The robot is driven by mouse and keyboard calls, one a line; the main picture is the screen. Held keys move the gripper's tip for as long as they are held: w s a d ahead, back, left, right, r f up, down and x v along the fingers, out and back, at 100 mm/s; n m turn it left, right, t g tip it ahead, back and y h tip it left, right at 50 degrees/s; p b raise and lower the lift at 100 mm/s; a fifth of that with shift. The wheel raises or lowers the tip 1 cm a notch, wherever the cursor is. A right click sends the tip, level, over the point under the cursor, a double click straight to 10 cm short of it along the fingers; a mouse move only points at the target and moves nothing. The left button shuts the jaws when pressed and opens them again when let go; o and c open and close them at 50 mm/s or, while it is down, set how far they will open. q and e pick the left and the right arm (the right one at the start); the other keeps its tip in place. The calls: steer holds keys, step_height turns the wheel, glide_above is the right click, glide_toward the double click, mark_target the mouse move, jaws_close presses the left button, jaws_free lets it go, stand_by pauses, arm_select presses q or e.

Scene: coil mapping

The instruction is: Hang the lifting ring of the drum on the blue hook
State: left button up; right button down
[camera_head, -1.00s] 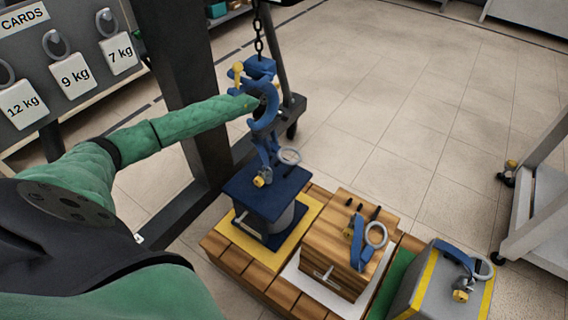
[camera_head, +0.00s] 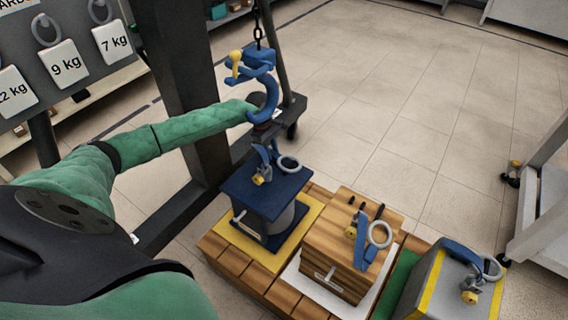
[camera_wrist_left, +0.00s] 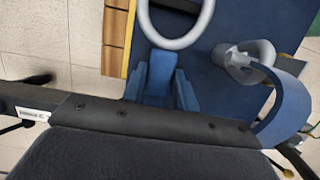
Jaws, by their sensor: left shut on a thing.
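The drum (camera_head: 281,221), a grey cylinder between dark blue square plates, stands upright on a yellow mat. Its grey lifting ring (camera_head: 289,164) is above the top plate and shows in the wrist view (camera_wrist_left: 181,41). My left gripper (camera_head: 276,160) points down over the drum; its blue fingers (camera_wrist_left: 163,75) are shut on the ring's edge, with the exact contact partly hidden. The blue hook (camera_head: 266,98) hangs on a chain just above my gripper. The ring is apart from and below the hook. My right gripper is out of view.
A wooden box (camera_head: 345,255) with a ring stands right of the drum, and a grey and yellow box (camera_head: 432,285) stands farther right. A dark post (camera_head: 185,75) rises behind my left arm. A card board (camera_head: 75,85) is at left. Open floor lies behind.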

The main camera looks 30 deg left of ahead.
arm_select(q)
steer(key=shift+f, duration=0.1)
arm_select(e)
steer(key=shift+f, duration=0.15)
arm_select(q)
steer(key=o, duration=1.1)
steer(key=shift+c, duration=0.2)
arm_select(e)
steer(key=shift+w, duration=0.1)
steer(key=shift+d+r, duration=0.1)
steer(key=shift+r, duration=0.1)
